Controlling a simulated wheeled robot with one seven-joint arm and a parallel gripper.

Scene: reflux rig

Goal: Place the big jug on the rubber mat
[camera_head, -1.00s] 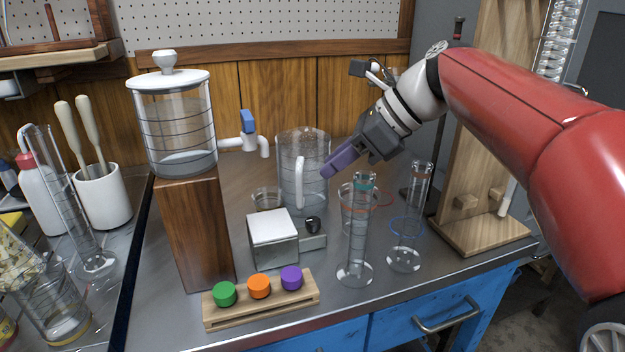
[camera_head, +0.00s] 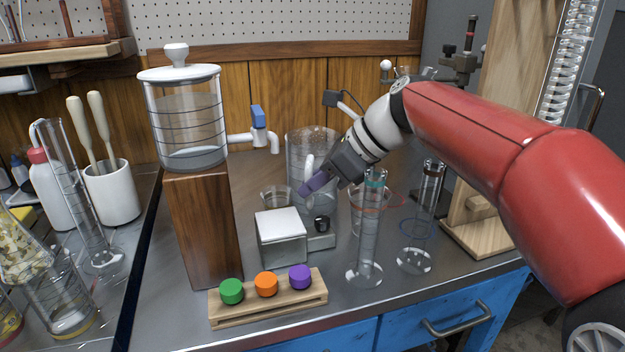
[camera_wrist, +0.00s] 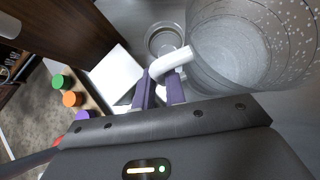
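The big jug (camera_head: 297,152) is a large clear vessel with a white handle, standing upright on the metal bench in the head view. In the wrist view the jug (camera_wrist: 245,50) fills the upper right, and its handle (camera_wrist: 172,62) reaches toward my fingers. My gripper (camera_head: 303,190), with purple fingers, is at the handle in front of the jug. In the wrist view the gripper (camera_wrist: 160,82) has a gap between its fingers, with the handle at their tips. Whether they touch it is unclear. I cannot make out a rubber mat in either view.
A white-topped balance (camera_head: 281,238) and a small beaker (camera_head: 275,196) stand left of the gripper. Tall glass cylinders (camera_head: 366,240) stand close on the right. A lidded tank (camera_head: 185,120) on a wooden block (camera_head: 203,225) is left. A stopper rack (camera_head: 268,305) lies in front.

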